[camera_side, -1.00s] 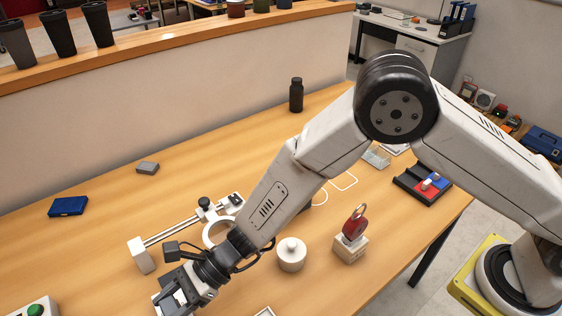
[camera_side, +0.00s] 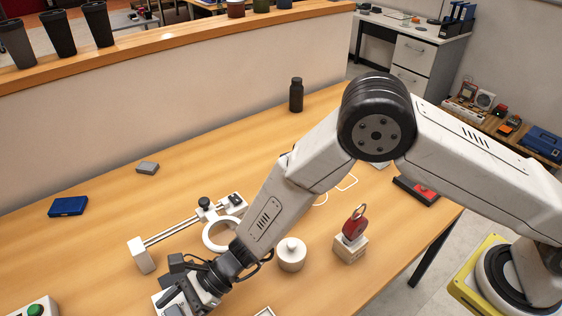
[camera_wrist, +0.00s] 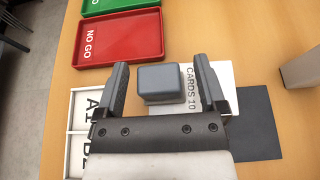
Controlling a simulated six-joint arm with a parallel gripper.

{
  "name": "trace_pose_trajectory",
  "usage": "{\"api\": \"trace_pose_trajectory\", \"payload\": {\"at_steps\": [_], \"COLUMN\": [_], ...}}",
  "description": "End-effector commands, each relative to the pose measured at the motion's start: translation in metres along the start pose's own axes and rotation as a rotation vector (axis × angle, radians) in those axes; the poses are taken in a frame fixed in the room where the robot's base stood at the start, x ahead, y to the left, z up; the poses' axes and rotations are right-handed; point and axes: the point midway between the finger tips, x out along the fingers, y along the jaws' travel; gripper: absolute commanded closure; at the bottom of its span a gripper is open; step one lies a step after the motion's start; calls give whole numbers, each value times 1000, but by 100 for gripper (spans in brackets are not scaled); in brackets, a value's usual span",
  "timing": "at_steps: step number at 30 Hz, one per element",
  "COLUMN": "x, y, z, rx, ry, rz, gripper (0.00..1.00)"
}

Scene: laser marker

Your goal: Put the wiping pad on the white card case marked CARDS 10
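The wiping pad, a blue-grey rounded block (camera_wrist: 165,82), shows in the wrist view between my fingers. The white card case marked CARDS 10 (camera_wrist: 216,78) lies under and to the right of the pad, which overlaps its left part and appears to rest on it. My gripper (camera_wrist: 160,78) is open, with a finger on each side of the pad and a narrow gap showing on both sides. In the side view my gripper (camera_side: 178,304) is low at the bottom edge; the pad and case cannot be made out there.
A dark grey mat (camera_wrist: 258,125) lies beside the case. A red NO GO tray (camera_wrist: 120,40), a green tray (camera_wrist: 107,5) and a white lettered tray (camera_wrist: 76,140) are to the left. A white lidded pot (camera_side: 291,256) and a ring stand (camera_side: 143,256) stand near my arm.

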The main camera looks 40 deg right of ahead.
Motion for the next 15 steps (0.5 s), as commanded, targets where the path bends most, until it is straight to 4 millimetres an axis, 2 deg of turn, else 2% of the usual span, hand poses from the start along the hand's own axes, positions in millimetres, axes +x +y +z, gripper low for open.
{"api": "trace_pose_trajectory", "payload": {"at_steps": [9, 15], "x": [-1, -14], "y": [0, -1], "z": [2, 2], "rx": [-1, 1], "ry": [0, 0], "rz": [0, -2], "gripper": [10, 10]}}
